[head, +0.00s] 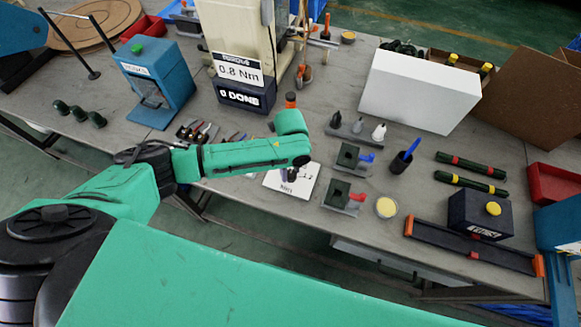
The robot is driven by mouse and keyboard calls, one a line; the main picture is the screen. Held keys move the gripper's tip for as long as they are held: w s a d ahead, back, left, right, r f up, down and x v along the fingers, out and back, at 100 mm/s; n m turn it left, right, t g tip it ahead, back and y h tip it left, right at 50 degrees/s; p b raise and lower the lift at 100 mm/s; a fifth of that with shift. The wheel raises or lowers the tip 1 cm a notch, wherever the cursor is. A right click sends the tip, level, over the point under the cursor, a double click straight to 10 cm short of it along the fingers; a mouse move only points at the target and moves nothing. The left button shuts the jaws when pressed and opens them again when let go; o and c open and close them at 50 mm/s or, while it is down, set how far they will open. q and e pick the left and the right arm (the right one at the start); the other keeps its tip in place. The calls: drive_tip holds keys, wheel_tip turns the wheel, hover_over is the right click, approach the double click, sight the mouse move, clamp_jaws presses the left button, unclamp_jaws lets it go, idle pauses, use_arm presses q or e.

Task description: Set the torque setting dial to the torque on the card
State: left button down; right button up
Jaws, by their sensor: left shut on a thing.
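The card (238,70) is white, reads 0.8 Nm and is fixed to the front of a beige machine. A white plate (277,182) with black marks lies flat on the table at mid-picture. The torque setting dial appears to sit on this plate, mostly hidden under my wrist. My left gripper (293,172) is small and dark at the end of the green arm, low over the plate, and shut on the dial. The dial's pointer and reading cannot be made out. My right gripper is not in view.
A blue press (156,84) stands left. Right of the plate are two fixtures (345,195) with blue and red levers, a pen cup (401,162), and a dark box with a yellow button (480,215). A white box (419,92) stands behind.

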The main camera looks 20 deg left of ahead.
sight(291, 174)
use_arm(q)
drive_tip(key=m+p, duration=0.1)
drive_tip(key=m, duration=0.3)
drive_tip(key=shift+w+r+m, duration=0.1)
drive_tip(key=shift+r+m, duration=0.05)
drive_tip(key=shift+m, duration=0.25)
idle(0.4)
drive_tip(key=shift+c, duration=1.9)
unclamp_jaws()
wheel_tip(291, 174, up, 14)
drive_tip(key=shift+r+b, duration=0.25)
drive_tip(key=shift+b, duration=0.15)
drive_tip(key=shift+f, duration=0.1)
